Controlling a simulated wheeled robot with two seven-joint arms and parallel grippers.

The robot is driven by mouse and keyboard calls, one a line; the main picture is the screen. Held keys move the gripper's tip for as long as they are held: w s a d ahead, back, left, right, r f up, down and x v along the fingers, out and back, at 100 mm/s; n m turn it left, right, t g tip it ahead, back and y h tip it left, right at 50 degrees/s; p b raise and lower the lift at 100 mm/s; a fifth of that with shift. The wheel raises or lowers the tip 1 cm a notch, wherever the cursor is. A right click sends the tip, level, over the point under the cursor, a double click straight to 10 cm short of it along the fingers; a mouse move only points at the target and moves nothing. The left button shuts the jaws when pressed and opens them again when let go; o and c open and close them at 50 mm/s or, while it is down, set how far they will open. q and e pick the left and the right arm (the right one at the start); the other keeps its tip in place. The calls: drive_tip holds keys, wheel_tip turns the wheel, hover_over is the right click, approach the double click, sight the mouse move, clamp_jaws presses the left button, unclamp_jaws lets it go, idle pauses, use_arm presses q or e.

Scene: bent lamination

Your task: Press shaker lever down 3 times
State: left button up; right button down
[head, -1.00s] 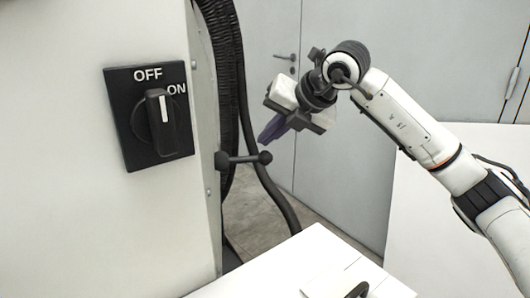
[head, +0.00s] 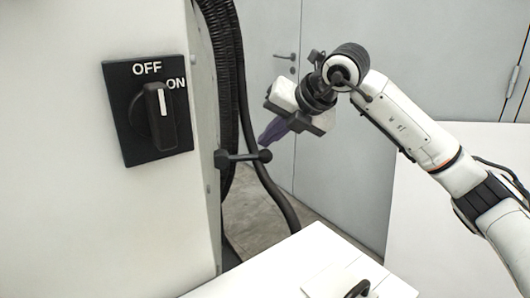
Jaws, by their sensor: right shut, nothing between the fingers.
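The shaker lever (head: 243,157) is a dark rod with a ball end, sticking out to the right from the side of the white machine cabinet (head: 60,215). It stands roughly level. My right gripper (head: 266,141) is shut and empty, with its purple fingers pointing down and left. The fingertips are right at the lever's ball end, just above or behind it; I cannot tell whether they touch. My left gripper is not in view.
A black switch panel (head: 125,110) marked OFF and ON is on the cabinet front. Black corrugated hoses (head: 228,75) run down behind the lever. A white table (head: 265,270) with a dark handle (head: 357,289) lies below. Grey doors (head: 345,170) stand behind.

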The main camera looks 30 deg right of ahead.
sight(269, 153)
drive_tip(key=shift+f+b, duration=0.65)
drive_tip(key=shift+f, duration=0.2)
idle(0.8)
drive_tip(key=shift+f+b, duration=0.9)
drive_tip(key=shift+f, duration=0.3)
idle(0.8)
drive_tip(key=shift+r, duration=0.1)
idle(0.5)
drive_tip(key=shift+r+p, duration=1.35)
drive_tip(key=shift+r, duration=0.15)
drive_tip(key=shift+r+p, duration=0.65)
drive_tip(key=shift+r, duration=0.25)
drive_tip(key=shift+r, duration=0.2)
wheel_tip(269, 153, up, 5)
drive_tip(key=p, duration=0.4)
drive_tip(key=shift+f, duration=0.2)
